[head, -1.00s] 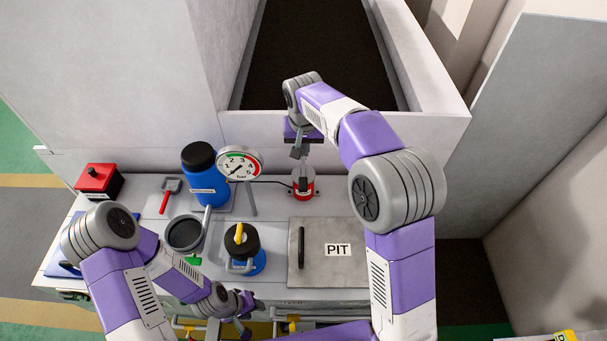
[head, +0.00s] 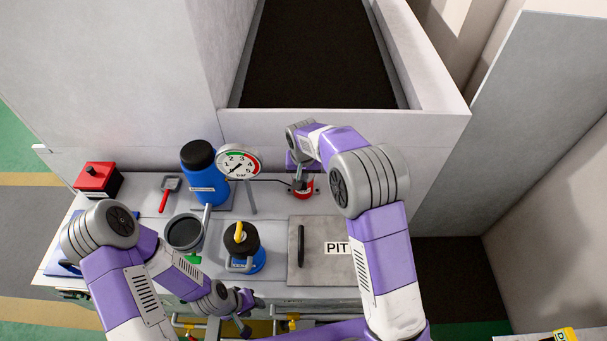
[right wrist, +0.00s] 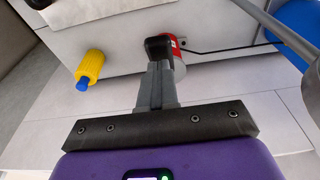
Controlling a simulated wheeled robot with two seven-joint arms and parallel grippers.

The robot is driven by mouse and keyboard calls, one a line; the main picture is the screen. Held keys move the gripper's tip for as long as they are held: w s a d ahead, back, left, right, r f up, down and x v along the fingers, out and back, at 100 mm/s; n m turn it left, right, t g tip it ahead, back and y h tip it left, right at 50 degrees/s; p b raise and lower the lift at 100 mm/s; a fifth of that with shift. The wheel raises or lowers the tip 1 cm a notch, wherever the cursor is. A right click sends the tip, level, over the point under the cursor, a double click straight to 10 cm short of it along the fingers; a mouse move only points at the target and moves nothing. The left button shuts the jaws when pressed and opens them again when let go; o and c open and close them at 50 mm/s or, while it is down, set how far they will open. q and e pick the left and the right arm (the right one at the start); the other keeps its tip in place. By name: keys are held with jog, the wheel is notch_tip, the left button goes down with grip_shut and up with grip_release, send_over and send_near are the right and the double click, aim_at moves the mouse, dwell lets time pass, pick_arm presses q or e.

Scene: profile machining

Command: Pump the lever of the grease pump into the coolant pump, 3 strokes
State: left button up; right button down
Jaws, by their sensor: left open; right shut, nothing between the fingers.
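A small red canister (head: 304,191) with a dark top stands at the back of the bench; it fits the grease pump. It also shows in the right wrist view (right wrist: 179,57), with a black part (right wrist: 158,46) at its top. My right gripper (head: 299,187) is shut and empty, its fingertips (right wrist: 157,70) at or just above that black part; I cannot tell whether they touch. The lever is not clearly visible behind the fingers. A thin black hose runs left from the canister towards a round dial gauge (head: 240,161). My left gripper (head: 245,320) is open and empty at the bench's front edge.
A blue bottle (head: 205,180), a dark round pan (head: 184,233) and a blue-black can with a yellow handle (head: 243,240) stand left of the canister. A metal plate labelled PIT (head: 315,265) lies in front. A wall rises behind the bench.

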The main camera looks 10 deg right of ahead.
jog(key=shift+f, duration=0.1)
dwell(0.3)
jog(key=shift+s+f+b, duration=0.2)
jog(key=shift+f+b, duration=0.2)
jog(key=shift+b, duration=0.4)
notch_tip(320, 180, down, 8)
jog(key=s+t+b, duration=0.1)
jog(key=s+b, duration=0.1)
jog(key=b, duration=0.5)
jog(key=shift+a+b, duration=0.2)
jog(key=shift+b, duration=0.2)
jog(key=shift+s, duration=0.1)
